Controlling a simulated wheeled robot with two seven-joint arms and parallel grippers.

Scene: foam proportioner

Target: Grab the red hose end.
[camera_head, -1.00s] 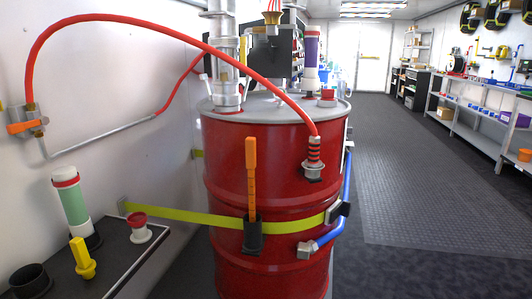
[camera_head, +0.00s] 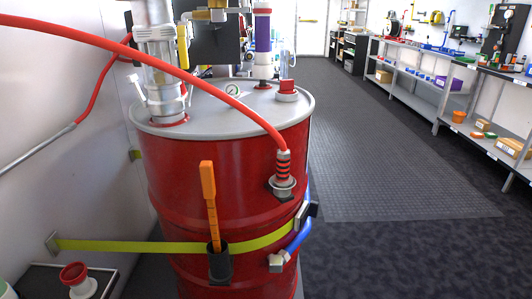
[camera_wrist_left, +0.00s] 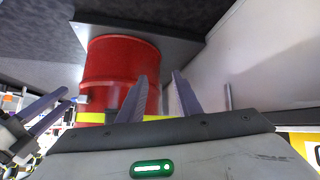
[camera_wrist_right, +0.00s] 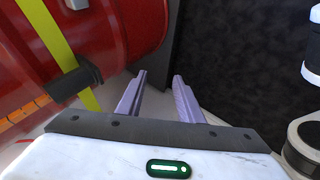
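The red hose (camera_head: 205,75) arches in from the left edge of the head view, over the red drum (camera_head: 180,185). Its end, a red and black banded fitting (camera_head: 283,166), sits upright in a metal holder (camera_head: 282,188) on the drum's front right. Neither gripper shows in the head view. In the left wrist view, my left gripper (camera_wrist_left: 161,76) is open and empty, with the drum beyond its fingers; my right gripper shows at that view's left edge. In the right wrist view, my right gripper (camera_wrist_right: 160,76) is open and empty beside the drum. No hose end is discernible in the wrist views.
A yellow-green strap (camera_head: 130,246) circles the drum. A small bench (camera_head: 45,283) is at lower left. Open floor (camera_head: 390,180) lies right of the drum.

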